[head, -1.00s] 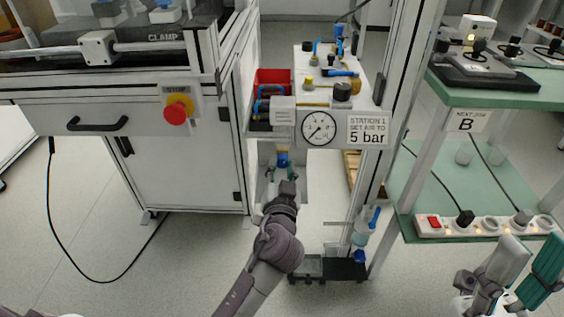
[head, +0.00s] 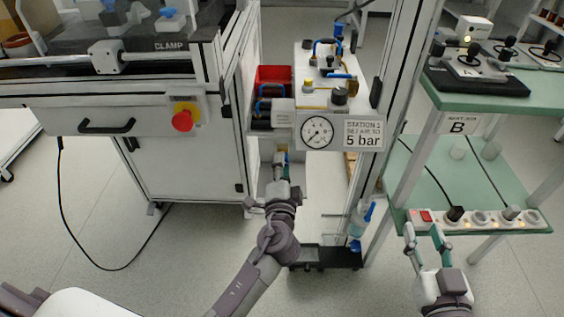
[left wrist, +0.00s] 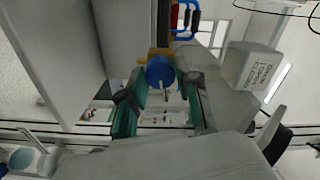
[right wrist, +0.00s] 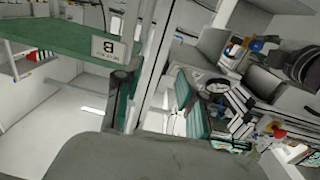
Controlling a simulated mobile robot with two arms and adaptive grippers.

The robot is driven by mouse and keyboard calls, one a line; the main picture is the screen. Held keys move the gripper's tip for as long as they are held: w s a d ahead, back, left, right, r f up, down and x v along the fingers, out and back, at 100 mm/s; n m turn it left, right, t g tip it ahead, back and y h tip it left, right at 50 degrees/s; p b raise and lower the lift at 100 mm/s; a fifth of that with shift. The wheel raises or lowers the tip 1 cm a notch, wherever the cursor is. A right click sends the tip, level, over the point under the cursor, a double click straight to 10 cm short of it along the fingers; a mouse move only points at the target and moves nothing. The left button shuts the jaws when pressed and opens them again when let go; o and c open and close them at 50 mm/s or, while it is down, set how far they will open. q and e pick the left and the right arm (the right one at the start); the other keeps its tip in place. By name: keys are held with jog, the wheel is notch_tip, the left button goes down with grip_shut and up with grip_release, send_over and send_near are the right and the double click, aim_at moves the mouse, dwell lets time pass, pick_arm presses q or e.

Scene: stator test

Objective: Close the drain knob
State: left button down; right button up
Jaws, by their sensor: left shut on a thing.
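A round blue knob (left wrist: 160,71) on a brass-coloured fitting shows between the teal fingers of my left gripper (left wrist: 161,98) in the left wrist view. In the head view my left gripper (head: 282,186) reaches up under the gauge panel and is shut on this knob, whose small visible part (head: 281,158) is mostly hidden by the hand. I cannot read which way the knob is turned. My right gripper (head: 425,230) is open and empty in front of the green shelf. The pressure gauge (head: 317,132) sits above the left gripper.
A white sign reading 5 bar (head: 363,134) is beside the gauge. A clear bowl with blue parts (head: 360,222) hangs at the frame post, above a black tray (head: 325,257). A white cabinet (head: 185,165) stands left. A power strip (head: 480,220) lies on the green shelf at right.

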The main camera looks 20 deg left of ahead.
pick_arm(q)
jog(key=shift+m+p, duration=0.35)
jog(key=shift+m, duration=0.55)
pick_arm(e)
jog(key=shift+s+d+f+g+h, duration=0.15)
jog(key=shift+f+g, duration=0.3)
jog(key=shift+f, duration=0.15)
jog(key=shift+s+d+f+g+h, duration=0.1)
jog(key=shift+s+f+g+h, duration=0.1)
jog(key=shift+f+g, duration=0.35)
jog(key=shift+s+d+f+g+h, duration=0.15)
jog(key=shift+f+g, duration=0.15)
jog(key=shift+f, duration=0.4)
pick_arm(q)
jog(key=c, duration=0.8)
grip_release()
jog(key=shift+s, duration=0.1)
jog(key=v, duration=1.2)
